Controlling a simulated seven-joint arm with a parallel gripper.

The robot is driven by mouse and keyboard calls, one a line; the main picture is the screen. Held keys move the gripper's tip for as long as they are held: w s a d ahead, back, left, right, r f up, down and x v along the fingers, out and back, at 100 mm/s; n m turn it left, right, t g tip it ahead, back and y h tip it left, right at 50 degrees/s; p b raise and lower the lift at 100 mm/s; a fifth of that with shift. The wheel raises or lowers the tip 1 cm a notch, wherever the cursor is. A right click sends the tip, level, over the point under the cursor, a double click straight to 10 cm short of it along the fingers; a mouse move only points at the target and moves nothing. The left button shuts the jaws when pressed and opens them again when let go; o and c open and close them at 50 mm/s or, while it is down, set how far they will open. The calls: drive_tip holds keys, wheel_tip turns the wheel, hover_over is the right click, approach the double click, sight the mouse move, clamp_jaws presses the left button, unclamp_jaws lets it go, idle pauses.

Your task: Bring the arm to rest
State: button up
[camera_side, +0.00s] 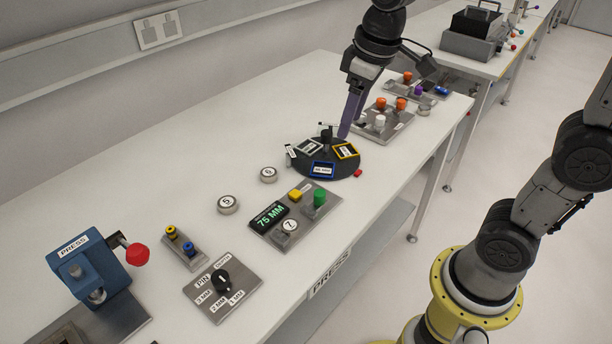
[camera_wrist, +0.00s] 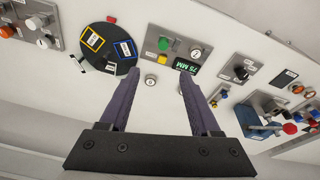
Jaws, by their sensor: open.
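My gripper (camera_side: 350,112) is above the far part of the white table (camera_side: 200,140), close over the black turntable (camera_side: 345,168) in the side view. I cannot tell the exact height. In the wrist view my gripper (camera_wrist: 155,95) shows two purple fingers spread apart, with nothing between them but table surface and a small round button. The turntable also shows in the wrist view (camera_wrist: 105,45), to the upper left of the fingers, with blue, yellow and white-framed slots.
A panel reading 75 MM (camera_side: 290,218) and numbered buttons (camera_side: 228,204) lie nearer the front. A dial plate (camera_side: 222,288) and blue press (camera_side: 92,265) stand at the near left. Panels with orange knobs (camera_side: 383,118) are behind the turntable. The table's left back is clear.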

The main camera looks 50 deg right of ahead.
drive_tip(key=s+f+m+t, duration=0.2)
drive_tip(key=s+t, duration=0.1)
drive_tip(key=s, duration=1.1)
drive_tip(key=shift+s+d+f+m, duration=0.2)
drive_tip(key=shift+s+d+m, duration=0.1)
drive_tip(key=shift+d, duration=0.05)
